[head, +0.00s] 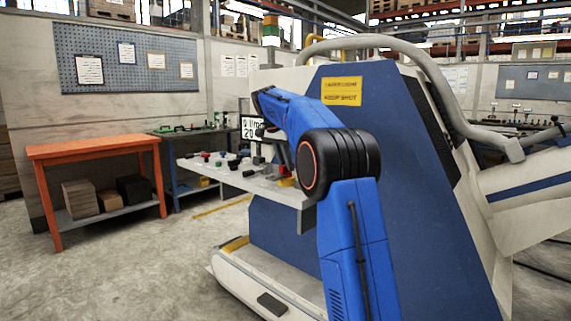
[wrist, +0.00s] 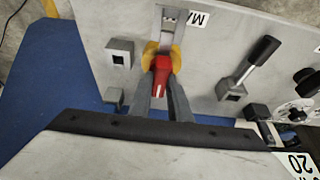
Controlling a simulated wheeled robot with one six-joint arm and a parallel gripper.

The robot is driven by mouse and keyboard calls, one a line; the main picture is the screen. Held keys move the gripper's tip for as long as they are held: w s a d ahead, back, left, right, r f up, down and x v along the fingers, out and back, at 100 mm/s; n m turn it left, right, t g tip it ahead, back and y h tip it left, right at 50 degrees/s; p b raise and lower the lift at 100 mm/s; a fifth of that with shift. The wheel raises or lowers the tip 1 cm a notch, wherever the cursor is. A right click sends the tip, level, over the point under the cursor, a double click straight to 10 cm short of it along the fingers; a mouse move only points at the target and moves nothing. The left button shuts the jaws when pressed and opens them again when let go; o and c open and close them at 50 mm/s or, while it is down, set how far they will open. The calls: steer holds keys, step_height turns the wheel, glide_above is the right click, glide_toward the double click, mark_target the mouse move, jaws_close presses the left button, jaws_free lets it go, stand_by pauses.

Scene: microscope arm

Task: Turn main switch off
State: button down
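The main switch has a red handle (wrist: 161,71) on a yellow base and stands on the grey panel in the wrist view, beside a partly cut-off label that reads "MA". My gripper (wrist: 162,84) has one grey finger on each side of the red handle, and the handle fills the gap between them. It looks shut on the handle, though the contact itself is hard to make out. In the head view the red and yellow switch (head: 286,181) is small, on the console shelf below my blue arm. My fingers are hard to make out there.
Near the switch are a black-handled lever (wrist: 262,52), a square grey button (wrist: 120,54) and a dial (wrist: 292,113). The console shelf (head: 250,182) juts from a blue machine body (head: 430,230). An orange table (head: 92,150) stands left, with open floor before it.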

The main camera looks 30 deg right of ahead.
steer(key=shift+n, duration=0.3)
steer(key=n, duration=0.2)
steer(key=n+t, duration=0.1)
steer(key=shift+s+d+n+y, duration=0.1)
steer(key=shift+s+n+y, duration=0.1)
steer(key=shift+n+y, duration=0.2)
steer(key=n, duration=0.2)
steer(key=n+t+y, duration=0.1)
steer(key=n, duration=0.1)
steer(key=shift+d+n+t, duration=0.15)
steer(key=shift+n+t, duration=0.15)
steer(key=n+y, duration=0.2)
steer(key=n, duration=0.2)
steer(key=shift+d, duration=0.2)
steer(key=shift+d+n+y, duration=0.1)
steer(key=shift+n+y, duration=0.8)
steer(key=shift+n, duration=1.5)
steer(key=c, duration=1.6)
jaws_free()
steer(key=shift+c, duration=0.2)
steer(key=shift+r, duration=0.15)
